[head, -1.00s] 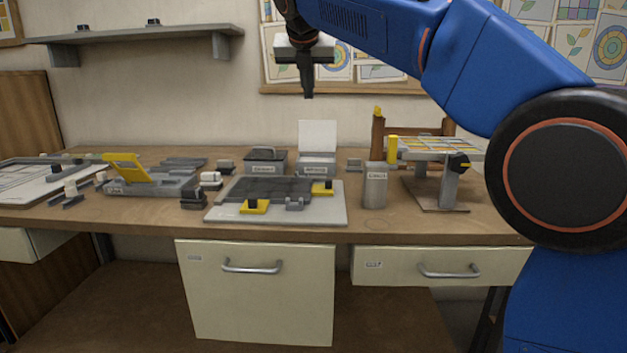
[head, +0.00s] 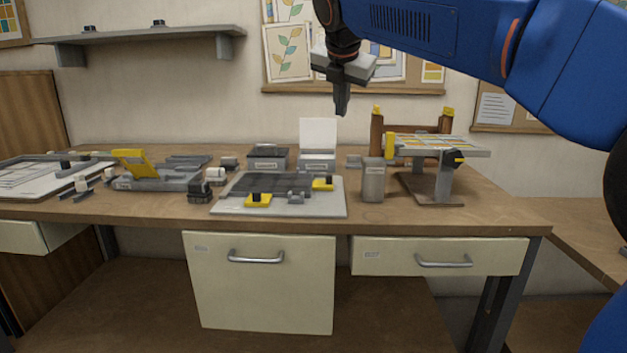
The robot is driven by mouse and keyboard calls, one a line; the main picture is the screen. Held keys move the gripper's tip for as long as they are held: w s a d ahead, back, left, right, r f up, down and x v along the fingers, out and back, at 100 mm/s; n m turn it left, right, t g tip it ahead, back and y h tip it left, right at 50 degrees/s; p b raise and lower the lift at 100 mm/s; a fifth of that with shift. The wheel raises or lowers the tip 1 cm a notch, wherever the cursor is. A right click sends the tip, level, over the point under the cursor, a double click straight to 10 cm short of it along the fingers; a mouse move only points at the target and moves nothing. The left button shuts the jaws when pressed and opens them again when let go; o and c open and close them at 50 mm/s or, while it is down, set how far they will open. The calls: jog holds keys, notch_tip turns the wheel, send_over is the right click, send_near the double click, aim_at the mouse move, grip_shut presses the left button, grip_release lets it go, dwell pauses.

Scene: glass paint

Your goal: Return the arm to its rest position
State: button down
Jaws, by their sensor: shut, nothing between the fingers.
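My gripper (head: 342,101) hangs in the air above the back of the workbench, fingers pointing down. It is shut and holds nothing. My blue arm reaches in from the upper right of the head view, clear of the bench top. The gripper is higher than everything standing on the bench, and touches nothing. Behind it is the wall with the pinned pictures.
The wooden workbench (head: 400,213) carries a white board (head: 331,208) with a dark plate, a grey canister (head: 373,182), a tilted glass stand (head: 446,178) and two label boxes. A wall shelf (head: 130,36) is upper left. Drawers below are shut.

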jog(key=s+d+f+m+g, duration=0.2)
jog(key=s+d+f+m, duration=1.45)
jog(key=s, duration=0.25)
jog(key=s+d+f+m, duration=0.3)
jog(key=s+f+m, duration=0.3)
jog(key=s+f, duration=0.3)
jog(key=s+d+f+m+g, duration=0.1)
jog(key=s+d+f+m, duration=0.2)
jog(key=s+f+m, duration=0.4)
jog(key=s+f, duration=0.3)
jog(key=f, duration=0.3)
jog(key=shift+s+f+y, duration=0.15)
jog(key=shift+s+y, duration=0.1)
jog(key=shift+y, duration=0.05)
